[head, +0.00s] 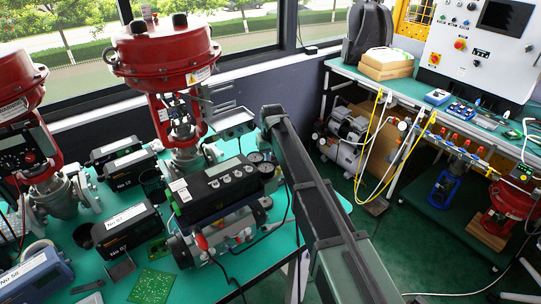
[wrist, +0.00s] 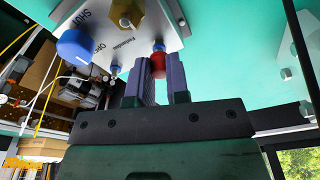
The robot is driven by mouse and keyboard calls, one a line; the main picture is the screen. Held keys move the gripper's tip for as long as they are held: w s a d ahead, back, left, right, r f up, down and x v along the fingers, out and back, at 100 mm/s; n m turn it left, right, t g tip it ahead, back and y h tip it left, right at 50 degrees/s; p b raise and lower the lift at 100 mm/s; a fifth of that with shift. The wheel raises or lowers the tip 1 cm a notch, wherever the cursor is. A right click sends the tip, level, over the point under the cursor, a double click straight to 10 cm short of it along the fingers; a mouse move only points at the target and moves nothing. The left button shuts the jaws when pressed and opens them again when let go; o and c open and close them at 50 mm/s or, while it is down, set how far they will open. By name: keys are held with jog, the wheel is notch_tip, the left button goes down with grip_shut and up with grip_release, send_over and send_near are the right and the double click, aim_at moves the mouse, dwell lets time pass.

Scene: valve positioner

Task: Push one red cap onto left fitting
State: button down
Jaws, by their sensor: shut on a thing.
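In the wrist view, my gripper (wrist: 160,92) has its two grey-purple fingers on either side of a red cap (wrist: 157,66) and is shut on it. The cap is in line with a blue-collared fitting (wrist: 158,46) on a light grey plate (wrist: 185,25). The cap's end appears to meet the collar; I cannot tell whether it is seated. A second blue-collared fitting (wrist: 115,70) stands to the left in this picture, with no red cap visible on it. In the head view, my arm hides the gripper and its cap.
The plate also carries a blue knob (wrist: 75,45) and a brass fitting (wrist: 125,14). In the head view, a black positioner (head: 220,188) with gauges and a red valve actuator (head: 165,55) crowd the green table (head: 215,290). A second bench (head: 400,90) stands at the right.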

jog(key=shift+f+b, duration=0.6)
dwell(0.7)
jog(key=c, duration=1)
grip_release()
notch_tip(320, 180, up, 11)
jog(key=s+p, duration=0.1)
jog(key=p, duration=1)
jog(key=s+d+m, duration=0.1)
jog(key=s+d, duration=0.6)
jog(key=s, duration=0.3)
jog(key=s+d+m+g, duration=0.1)
jog(key=s+d, duration=0.6)
jog(key=s, duration=0.3)
jog(key=s+d+m, duration=0.2)
jog(key=s+d, duration=0.6)
jog(key=s, duration=0.2)
jog(key=shift+d+f, duration=0.1)
jog(key=shift+f, duration=0.1)
